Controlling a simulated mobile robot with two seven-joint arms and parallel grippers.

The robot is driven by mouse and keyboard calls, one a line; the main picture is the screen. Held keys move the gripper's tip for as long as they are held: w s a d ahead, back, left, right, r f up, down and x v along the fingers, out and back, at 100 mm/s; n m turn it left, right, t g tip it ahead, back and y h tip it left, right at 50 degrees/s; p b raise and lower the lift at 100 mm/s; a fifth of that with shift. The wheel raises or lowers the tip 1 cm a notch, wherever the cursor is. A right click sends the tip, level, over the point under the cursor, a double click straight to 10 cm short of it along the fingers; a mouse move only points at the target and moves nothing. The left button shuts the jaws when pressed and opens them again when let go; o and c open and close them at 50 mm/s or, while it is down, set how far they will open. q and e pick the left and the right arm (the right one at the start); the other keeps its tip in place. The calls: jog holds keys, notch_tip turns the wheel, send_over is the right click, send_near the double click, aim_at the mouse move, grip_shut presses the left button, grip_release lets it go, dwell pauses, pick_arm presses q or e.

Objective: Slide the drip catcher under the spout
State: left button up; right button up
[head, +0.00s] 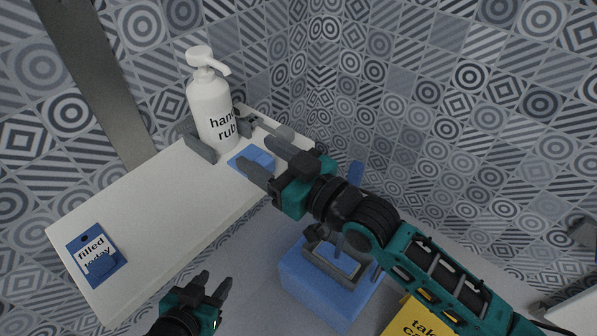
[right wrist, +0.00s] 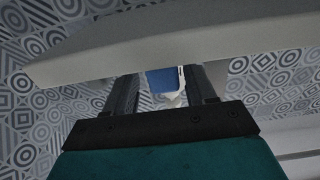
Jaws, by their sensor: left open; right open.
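The white hand rub bottle (head: 210,115) stands upright on the white shelf (head: 150,200), its pump spout (head: 218,67) pointing right. A small blue piece, apparently the drip catcher (head: 238,161), lies on the shelf at the bottle's front right, near the edge. My right gripper (head: 255,151) is open, its fingers reaching over and partly hiding the catcher; contact cannot be told. In the right wrist view, a blue patch (right wrist: 162,81) shows between the open fingers, below the pale shelf edge. My left gripper (head: 214,279) is open and empty, low in front of the shelf.
Grey pieces (head: 200,149) flank the bottle's base. A blue "filled today" tag (head: 86,245) lies at the shelf's left end. Below are a blue box (head: 317,294) with a grey handle and a yellow box (head: 416,320). The shelf's middle is clear; a tiled wall stands behind.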

jog(key=v, duration=1.1)
jog(key=shift+s+d, duration=0.1)
jog(key=s+d+f+m+h+p, duration=0.1)
jog(key=d+f+m+h, duration=0.3)
jog(key=f, duration=0.6)
jog(key=s+d+f+m+h, duration=0.3)
jog(key=d+f+h, duration=0.5)
jog(key=d+f, duration=0.3)
jog(key=shift+s+f+m+p, duration=0.3)
jog(key=shift+s+m+p, duration=0.1)
jog(key=shift+s, duration=0.45)
